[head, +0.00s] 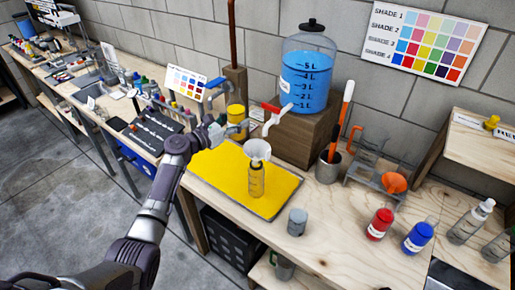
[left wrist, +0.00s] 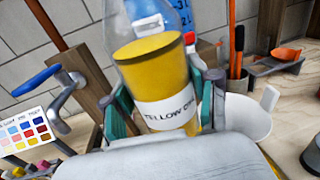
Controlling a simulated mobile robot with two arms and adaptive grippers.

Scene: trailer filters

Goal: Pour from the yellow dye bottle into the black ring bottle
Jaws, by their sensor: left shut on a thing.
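My left gripper (head: 224,128) is shut on the yellow dye bottle (head: 236,113), above the back left part of the yellow mat. In the left wrist view the yellow dye bottle (left wrist: 165,80) stands nearly upright between the fingers (left wrist: 163,112), with yellow liquid under a clear upper part and a "YELLOW DYE" label. The black ring bottle (head: 256,182) stands upright on the mat, right of and nearer than the held bottle. A white funnel (head: 257,150) sits in its mouth. It looks yellow inside, but the mat may show through. My right gripper is out of view.
The yellow mat (head: 205,170) lies on the wooden table. A blue water tank (head: 308,75) with a red-handled tap stands behind. A tool cup (head: 328,168), grey cylinder (head: 297,222), red bottle (head: 380,223) and blue bottle (head: 418,237) are to the right. The mat's front is clear.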

